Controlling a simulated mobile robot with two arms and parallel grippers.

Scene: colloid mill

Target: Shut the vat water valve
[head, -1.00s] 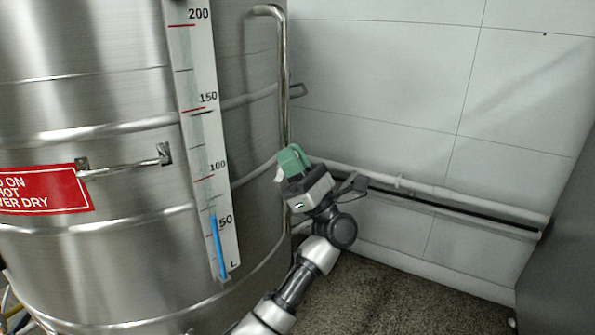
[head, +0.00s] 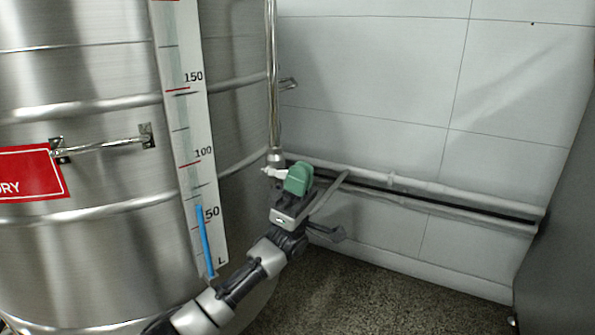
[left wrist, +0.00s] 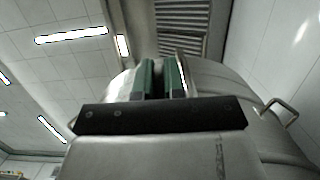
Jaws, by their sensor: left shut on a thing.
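The steel vat (head: 90,240) fills the left of the head view. A vertical water pipe (head: 271,80) runs down its right side and ends in the valve fitting (head: 275,157), with a small pale part just below. My left gripper (head: 297,178), with green fingers, is right at this fitting. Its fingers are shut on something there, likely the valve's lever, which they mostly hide. In the left wrist view the green fingers (left wrist: 160,78) are close together, with a narrow gap. The vat's curved wall (left wrist: 230,90) is behind them. My right gripper is not in view.
Pipes (head: 430,190) run along the tiled wall (head: 380,70) behind the gripper. A gauge strip (head: 190,130) with a blue column near 50 is on the vat. A handle rail (head: 100,147) sticks out at left. The speckled floor (head: 390,295) is clear.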

